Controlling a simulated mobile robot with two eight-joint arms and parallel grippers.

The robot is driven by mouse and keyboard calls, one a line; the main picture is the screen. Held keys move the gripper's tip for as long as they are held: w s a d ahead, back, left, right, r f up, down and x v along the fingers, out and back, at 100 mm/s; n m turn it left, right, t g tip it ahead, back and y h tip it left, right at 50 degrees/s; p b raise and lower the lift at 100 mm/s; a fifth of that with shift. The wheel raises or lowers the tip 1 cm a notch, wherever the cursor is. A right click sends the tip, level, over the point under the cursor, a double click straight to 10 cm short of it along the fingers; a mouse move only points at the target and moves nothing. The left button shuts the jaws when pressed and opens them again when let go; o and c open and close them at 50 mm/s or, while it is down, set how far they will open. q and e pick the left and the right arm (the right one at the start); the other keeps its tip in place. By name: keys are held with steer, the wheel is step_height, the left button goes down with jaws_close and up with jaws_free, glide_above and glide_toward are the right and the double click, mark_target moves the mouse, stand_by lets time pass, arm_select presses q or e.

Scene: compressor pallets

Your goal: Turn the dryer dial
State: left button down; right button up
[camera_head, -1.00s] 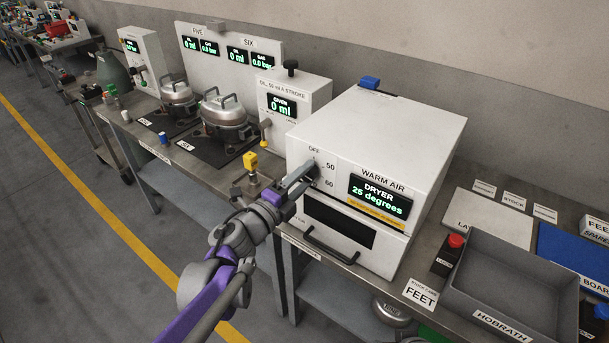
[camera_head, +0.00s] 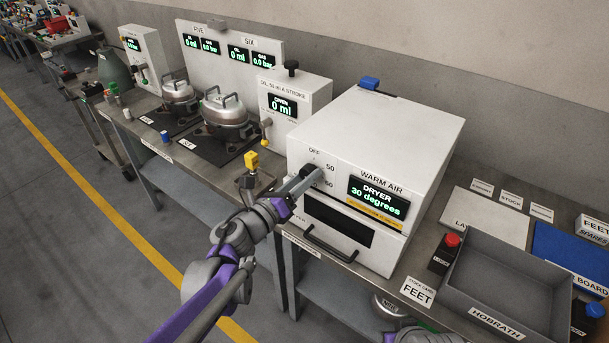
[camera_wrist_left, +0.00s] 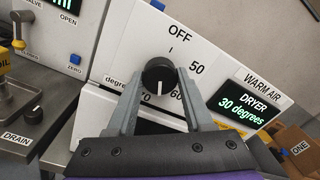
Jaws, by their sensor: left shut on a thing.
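The dryer (camera_head: 395,130) is a white box on the bench. Its green display reads 30 degrees. The black dryer dial (camera_wrist_left: 158,75) sits on its front panel below the OFF mark, with 50 and 60 printed to its right. The dial's white pointer line points downward in the left wrist view. My left gripper (camera_head: 308,172) reaches the dial from the left in the head view. In the left wrist view its two grey fingers (camera_wrist_left: 160,92) are shut on the dial, one on each side. My right gripper is not visible.
Left of the dryer stand a white oil dispenser (camera_head: 294,103), a yellow-topped fitting (camera_head: 251,160) and metal pots (camera_head: 225,113). The dryer's lower door has a dark handle (camera_head: 322,244). A grey tray (camera_head: 455,289) and red-topped block (camera_head: 446,252) lie right. The aisle floor is clear.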

arm_select(q)
steer(key=m+p, duration=0.1)
steer(key=m, duration=0.3)
steer(key=shift+m, duration=0.4)
stand_by(0.4)
steer(key=shift+c, duration=1.4)
jaws_free()
steer(key=v, duration=1)
steer(key=shift+s+a, duration=0.3)
steer(key=shift+r, duration=0.15)
